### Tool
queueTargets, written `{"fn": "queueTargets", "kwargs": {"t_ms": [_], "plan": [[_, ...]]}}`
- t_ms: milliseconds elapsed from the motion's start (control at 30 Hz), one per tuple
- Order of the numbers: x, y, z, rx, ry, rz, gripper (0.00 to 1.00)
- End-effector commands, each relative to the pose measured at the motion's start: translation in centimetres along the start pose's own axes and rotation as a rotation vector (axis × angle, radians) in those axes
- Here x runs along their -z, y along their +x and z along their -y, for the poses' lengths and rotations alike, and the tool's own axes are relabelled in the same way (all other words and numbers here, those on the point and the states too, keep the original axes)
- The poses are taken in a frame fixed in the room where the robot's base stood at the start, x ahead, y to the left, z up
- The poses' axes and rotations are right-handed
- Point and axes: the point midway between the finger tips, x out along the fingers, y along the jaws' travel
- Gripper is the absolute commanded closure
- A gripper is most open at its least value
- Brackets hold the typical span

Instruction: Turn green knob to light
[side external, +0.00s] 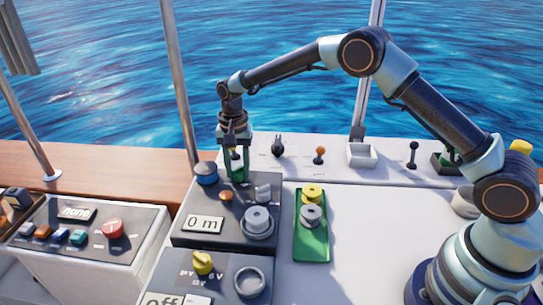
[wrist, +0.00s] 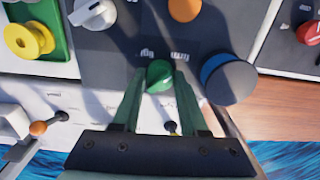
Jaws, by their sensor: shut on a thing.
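The green knob (wrist: 159,75) sits on the dark grey panel in the wrist view, with small white lettering beside it that is too small to read surely. My gripper (wrist: 160,84) has its two green fingers closed on either side of the knob. In the side external view my gripper (side external: 236,172) points straight down at the far edge of the dark panel (side external: 190,226), and its fingers mostly hide the knob there. Which way the knob points I cannot tell.
A blue round knob (side external: 206,173) stands close left of my gripper. An orange button (side external: 226,196), a grey lever knob (side external: 263,192) and a silver dial (side external: 257,220) are nearer. A green plate (side external: 299,252) holds yellow and grey spools. Small levers stand on the white ledge behind.

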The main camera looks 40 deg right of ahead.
Motion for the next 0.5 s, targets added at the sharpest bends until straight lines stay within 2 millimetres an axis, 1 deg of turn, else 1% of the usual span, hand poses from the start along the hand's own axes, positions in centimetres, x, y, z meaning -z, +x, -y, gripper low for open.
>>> {"fn": "queueTargets", "kwargs": {"t_ms": [267,500], "plan": [[0.04,-0.08,-0.04,-0.002,-0.139,0.001,1.0],[0.05,-0.1,-0.03,-0.001,-0.352,0.001,1.0]]}}
